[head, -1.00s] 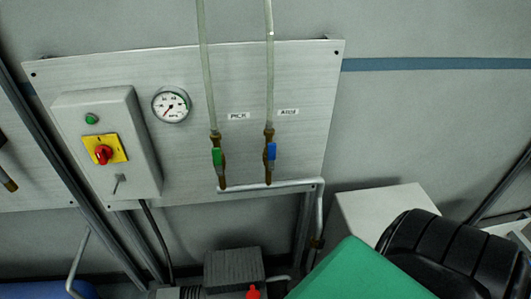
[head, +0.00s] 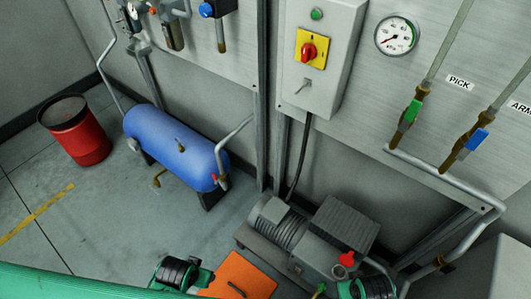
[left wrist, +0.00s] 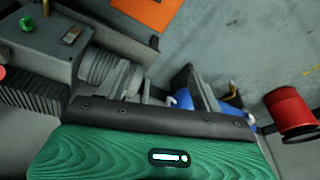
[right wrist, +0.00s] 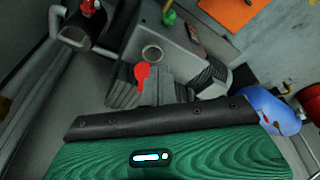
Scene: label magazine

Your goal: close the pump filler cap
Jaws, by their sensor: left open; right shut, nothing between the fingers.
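The grey pump (head: 318,255) stands low on the floor at the bottom of the head view. Its red filler cap (head: 346,259) stands raised beside the round filler neck (head: 339,272), whose mouth is uncovered. In the right wrist view the cap (right wrist: 143,75) lies beside the open neck (right wrist: 152,53). My right gripper (right wrist: 158,86) is shut and empty; in that picture its fingertips overlap the area just below the cap, but contact cannot be told. My left gripper (left wrist: 158,92) is open and empty, pointing towards the motor side and the floor.
An orange panel (head: 238,277) lies left of the pump. A blue tank (head: 170,148) and a red bin (head: 75,130) stand further left. A green knob (right wrist: 169,18) rises from the pump unit. A pipe (head: 440,180) runs down at the right.

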